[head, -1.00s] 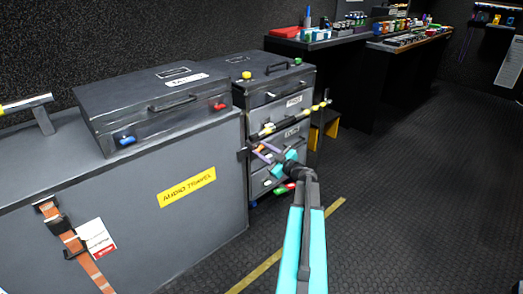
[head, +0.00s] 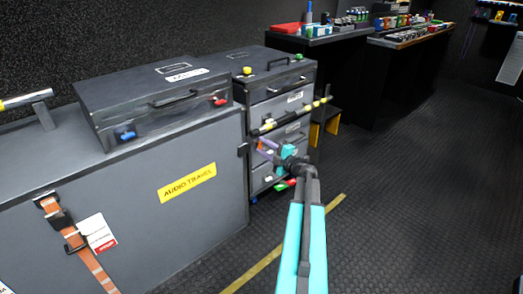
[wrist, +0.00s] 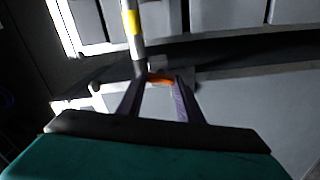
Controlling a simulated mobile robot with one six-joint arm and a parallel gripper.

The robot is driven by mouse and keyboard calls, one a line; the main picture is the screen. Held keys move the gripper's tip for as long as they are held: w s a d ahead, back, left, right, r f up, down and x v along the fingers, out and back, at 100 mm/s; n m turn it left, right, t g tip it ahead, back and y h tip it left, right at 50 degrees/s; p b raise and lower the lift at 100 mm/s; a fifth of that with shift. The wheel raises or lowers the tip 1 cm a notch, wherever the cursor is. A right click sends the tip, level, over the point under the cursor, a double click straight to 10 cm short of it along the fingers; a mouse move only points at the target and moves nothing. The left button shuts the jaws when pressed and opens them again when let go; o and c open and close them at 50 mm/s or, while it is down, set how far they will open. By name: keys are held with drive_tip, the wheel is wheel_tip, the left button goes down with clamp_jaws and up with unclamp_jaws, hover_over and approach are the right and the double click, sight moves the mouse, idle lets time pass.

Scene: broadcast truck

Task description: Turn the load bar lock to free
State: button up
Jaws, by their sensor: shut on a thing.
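The load bar (head: 292,117), striped yellow and black, runs across the front of the grey drawer case. In the wrist view the bar (wrist: 132,22) is grey with a yellow band. A small orange piece, which looks like the lock's lever (wrist: 160,79), sits between my fingertips near the bar's near end. My gripper (head: 262,145) has purple fingers and is shut on this piece; the fingers also show in the wrist view (wrist: 158,86). In the head view the orange piece is mostly hidden by the fingers. Any lock marking is too small to read.
A grey case labelled audio travel (head: 150,215) stands left of my gripper, with an orange strap (head: 75,240). The drawer case (head: 280,88) is directly behind the bar. The floor on the right is clear.

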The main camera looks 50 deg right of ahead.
drive_tip(key=shift+w+a+n, duration=0.1)
drive_tip(key=shift+w+n, duration=0.05)
drive_tip(key=shift+n, duration=0.75)
drive_tip(key=o, duration=1)
drive_tip(key=shift+o, duration=0.4)
drive_tip(key=shift+s, duration=0.25)
drive_tip(key=s+p, duration=0.1)
drive_tip(key=s, duration=1.2)
drive_tip(key=shift+s+a+p, duration=0.25)
drive_tip(key=shift+a+p, duration=0.15)
drive_tip(key=shift+w, duration=0.15)
